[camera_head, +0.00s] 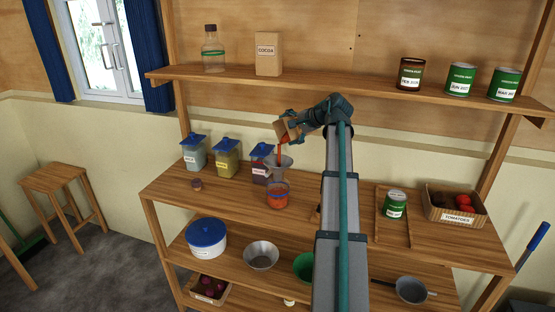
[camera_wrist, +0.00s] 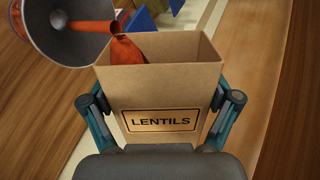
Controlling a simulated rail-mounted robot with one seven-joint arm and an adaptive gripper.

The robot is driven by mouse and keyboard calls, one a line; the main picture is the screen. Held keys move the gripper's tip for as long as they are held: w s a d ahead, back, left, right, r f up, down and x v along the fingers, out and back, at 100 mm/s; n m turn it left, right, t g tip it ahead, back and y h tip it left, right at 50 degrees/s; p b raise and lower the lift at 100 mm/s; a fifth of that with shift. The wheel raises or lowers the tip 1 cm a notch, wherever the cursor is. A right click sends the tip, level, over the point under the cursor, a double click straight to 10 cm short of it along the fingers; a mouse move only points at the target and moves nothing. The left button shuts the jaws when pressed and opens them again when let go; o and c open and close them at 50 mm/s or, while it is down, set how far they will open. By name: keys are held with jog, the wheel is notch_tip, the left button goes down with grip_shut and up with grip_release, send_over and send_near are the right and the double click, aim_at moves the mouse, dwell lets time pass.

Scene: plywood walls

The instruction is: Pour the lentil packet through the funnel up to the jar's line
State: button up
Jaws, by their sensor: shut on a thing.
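My gripper (camera_head: 291,126) is shut on the lentil packet (camera_head: 284,130), a brown carton held tilted above the table. In the wrist view the packet (camera_wrist: 160,93) is labelled LENTILS, open at the top, with orange lentils (camera_wrist: 127,49) at its mouth. A stream of orange lentils falls from it into the grey funnel (camera_head: 281,163), which also shows in the wrist view (camera_wrist: 48,38). The funnel sits over the clear jar (camera_head: 278,196), which holds orange lentils. The jar's line cannot be told apart clearly from the contents.
Lidded containers (camera_head: 228,158) stand left of the jar, with a small brown item (camera_head: 196,184) in front. To the right are a green can (camera_head: 395,205) and a tomato crate (camera_head: 456,218). A shelf (camera_head: 340,85) with cans, a bottle and a cocoa box runs above.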

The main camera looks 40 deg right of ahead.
jog(key=shift+a+r+n+h+b, duration=0.3)
jog(key=shift+h+b, duration=0.1)
jog(key=shift+b, duration=0.1)
dwell(1.8)
jog(key=shift+d, duration=0.1)
jog(key=d+y+p, duration=0.1)
jog(key=d+m+p, duration=0.1)
jog(key=p, duration=0.1)
jog(key=shift+w+f+m+y, duration=0.2)
jog(key=shift+f+m+y, duration=0.1)
jog(key=shift+y, duration=0.1)
jog(key=shift+f, duration=0.35)
jog(key=shift+r, duration=0.1)
